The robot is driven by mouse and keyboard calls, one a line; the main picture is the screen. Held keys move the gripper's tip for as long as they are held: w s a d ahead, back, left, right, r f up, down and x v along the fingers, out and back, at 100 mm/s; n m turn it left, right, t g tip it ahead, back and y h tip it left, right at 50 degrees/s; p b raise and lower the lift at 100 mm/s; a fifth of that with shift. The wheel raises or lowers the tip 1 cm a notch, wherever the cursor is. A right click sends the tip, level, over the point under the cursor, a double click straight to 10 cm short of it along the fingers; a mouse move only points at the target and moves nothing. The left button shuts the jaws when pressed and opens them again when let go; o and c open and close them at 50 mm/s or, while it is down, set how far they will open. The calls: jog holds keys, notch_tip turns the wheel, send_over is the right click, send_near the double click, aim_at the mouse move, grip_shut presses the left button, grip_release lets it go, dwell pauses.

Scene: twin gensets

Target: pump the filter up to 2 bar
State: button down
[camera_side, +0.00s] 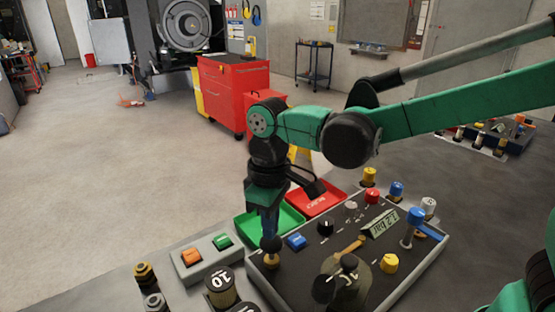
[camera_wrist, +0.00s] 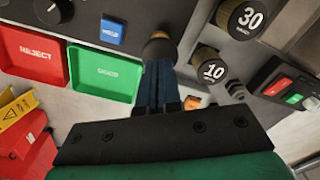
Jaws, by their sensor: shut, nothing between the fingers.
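The dark control panel (camera_side: 315,262) stands on the bench, with a tilted display (camera_side: 380,223) that appears to read 1.2 BAR. My gripper (camera_side: 269,232) points straight down, shut and empty, over the panel's left corner. Just under its tips is a dark ball-topped knob with a brass base (camera_side: 272,259). In the wrist view my fingertips (camera_wrist: 158,66) meet or nearly meet this round brass knob (camera_wrist: 158,48); I cannot tell whether they touch. The filter is not clearly identifiable.
A green tray (camera_side: 262,225) and a red REJECT tray (camera_side: 316,198) lie behind the panel. A blue button (camera_side: 296,241), a black knob (camera_side: 325,227) and several coloured knobs stand on it.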

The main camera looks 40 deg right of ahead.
jog(key=shift+f, duration=0.15)
jog(key=shift+f, duration=1.45)
jog(key=shift+r, duration=1.65)
jog(key=shift+f, duration=0.1)
jog(key=shift+r, duration=1.9)
